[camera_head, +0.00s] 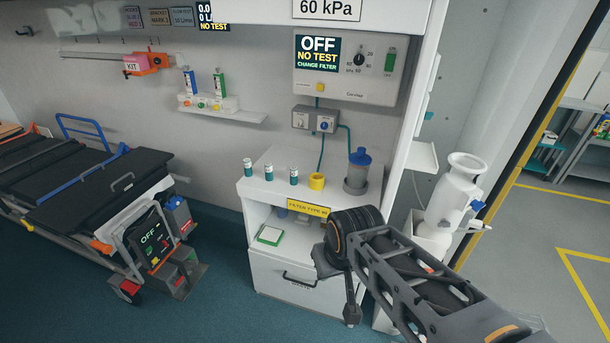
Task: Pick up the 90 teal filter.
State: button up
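Three small teal cylinders with white labels and dark tops stand upright in a row on top of the white cabinet (262,192): a left one (248,168), a middle one (268,172) and a right one (294,176). Their label print is too small to read, so I cannot tell which is the 90. A yellow sign (309,208) on the cabinet front reads "FILTER TYPE" and a number that looks like 90. My gripper (338,290) is in front of the cabinet's right side, low and apart from the cylinders. Its fingers are partly hidden by my arm.
A yellow cup (317,181) and a blue-topped canister (358,171) stand right of the cylinders. A suction panel (346,68) reads "OFF NO TEST CHANGE FILTER". A stretcher (90,185) is at left. Floor (225,265) between stretcher and cabinet is clear.

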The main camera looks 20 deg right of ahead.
aim_at(294, 170)
jog(key=u, duration=0.55)
jog(key=i, duration=0.7)
jog(key=u, duration=0.7)
jog(key=i, duration=0.4)
